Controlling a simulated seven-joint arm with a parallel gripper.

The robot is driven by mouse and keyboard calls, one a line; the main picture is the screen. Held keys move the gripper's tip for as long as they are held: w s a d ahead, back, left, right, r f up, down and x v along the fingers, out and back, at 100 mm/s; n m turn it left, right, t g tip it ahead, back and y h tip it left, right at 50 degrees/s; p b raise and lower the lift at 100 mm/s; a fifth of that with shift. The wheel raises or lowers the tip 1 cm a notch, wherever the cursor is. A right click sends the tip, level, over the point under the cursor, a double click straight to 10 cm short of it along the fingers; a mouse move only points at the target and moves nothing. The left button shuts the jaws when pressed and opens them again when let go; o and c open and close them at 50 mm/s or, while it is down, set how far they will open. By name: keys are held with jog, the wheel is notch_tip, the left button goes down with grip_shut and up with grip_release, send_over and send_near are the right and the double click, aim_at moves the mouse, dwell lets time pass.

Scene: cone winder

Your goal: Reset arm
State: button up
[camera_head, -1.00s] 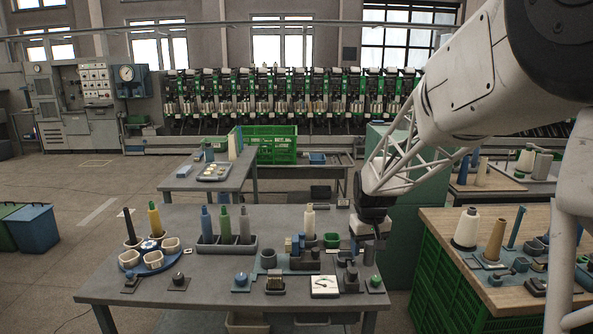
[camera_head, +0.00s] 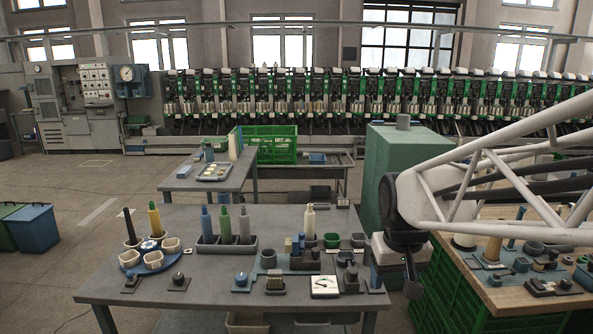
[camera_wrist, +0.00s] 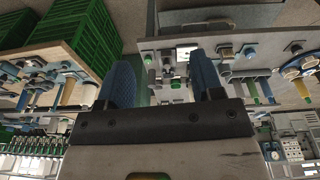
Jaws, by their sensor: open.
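My gripper (camera_head: 394,279) hangs at the right front corner of the grey worktable (camera_head: 205,288), beside the wooden-topped bench. In the wrist view my gripper (camera_wrist: 163,76) shows two blue fingers spread apart with nothing between them. My arm reaches in from the right edge of the head view, with the wrist above the gap between table and bench. The wrist view is upside down and shows the worktable and bench beyond the fingers.
The worktable carries a blue round holder (camera_head: 150,261) with cups, a rack of bobbins (camera_head: 226,243), a white meter (camera_head: 324,286) and small fixtures. The bench (camera_head: 497,303) with cones and a green crate (camera_head: 450,292) stands at right. A green cabinet (camera_head: 387,150) stands behind.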

jog(key=s+m, duration=0.1)
jog(key=s, duration=1.5)
jog(key=shift+f+t, duration=0.4)
jog(key=shift+a, duration=0.1)
